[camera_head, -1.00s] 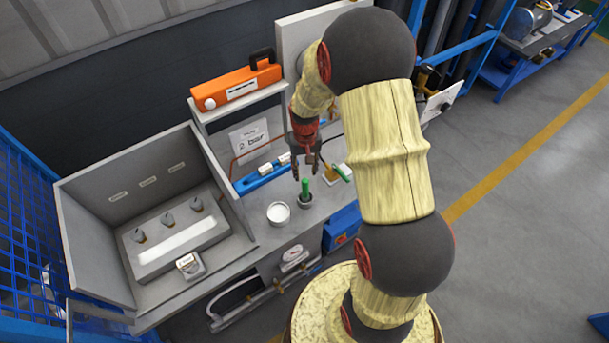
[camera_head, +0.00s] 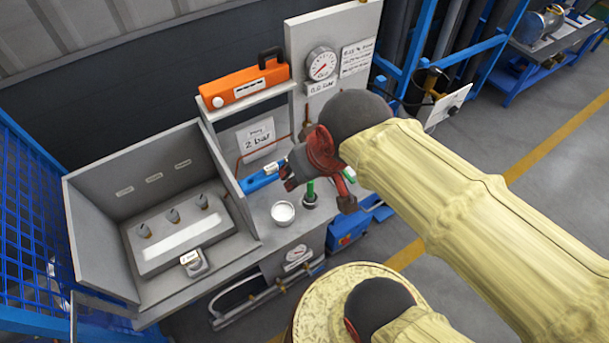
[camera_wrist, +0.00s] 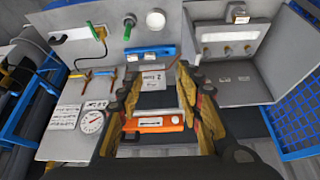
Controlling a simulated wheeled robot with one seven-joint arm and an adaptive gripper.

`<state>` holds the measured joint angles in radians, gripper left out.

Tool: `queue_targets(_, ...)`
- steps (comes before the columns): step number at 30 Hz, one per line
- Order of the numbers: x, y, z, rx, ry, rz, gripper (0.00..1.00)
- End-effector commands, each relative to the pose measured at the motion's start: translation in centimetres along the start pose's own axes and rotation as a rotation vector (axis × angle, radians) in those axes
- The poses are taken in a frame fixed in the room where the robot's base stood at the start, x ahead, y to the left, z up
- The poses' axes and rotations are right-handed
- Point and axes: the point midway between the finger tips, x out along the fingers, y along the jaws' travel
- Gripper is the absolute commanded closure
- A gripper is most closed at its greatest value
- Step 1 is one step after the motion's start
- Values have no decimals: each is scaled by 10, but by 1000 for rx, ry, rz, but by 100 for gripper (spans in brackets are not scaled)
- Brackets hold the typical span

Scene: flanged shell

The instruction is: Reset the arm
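My gripper (camera_head: 318,191) hangs above the front right part of the grey workbench, at the end of my raised arm. Its two fingers stand wide apart and hold nothing. In the wrist view, the open gripper (camera_wrist: 158,82) frames a white "2 bar" sign and an orange case beyond it, with clear space between the fingers. A green upright piece (camera_head: 311,190) in a dark round holder shows just below and behind the gripper in the head view. I cannot see any contact with it.
A white bowl (camera_head: 283,213) stands on the bench. The orange case (camera_head: 243,82) lies on a shelf. A gauge (camera_head: 321,64) is on the upright back panel. A grey three-sided enclosure (camera_head: 120,185) stands at left, beside blue mesh (camera_head: 30,220). Floor at right is open.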

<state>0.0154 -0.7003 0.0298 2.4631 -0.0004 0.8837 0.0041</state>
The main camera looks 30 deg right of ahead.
Motion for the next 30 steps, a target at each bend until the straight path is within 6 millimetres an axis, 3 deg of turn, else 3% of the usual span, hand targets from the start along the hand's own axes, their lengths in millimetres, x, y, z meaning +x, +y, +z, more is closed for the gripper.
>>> queue_targets(5,-11,-4,12,-18,26,-7,64)
queue_targets(17,-7,-4,15,-18,26,-7,64)
queue_targets(23,20,-4,28,-18,26,-7,64)
queue_targets(30,77,-4,57,-17,26,-7,64)
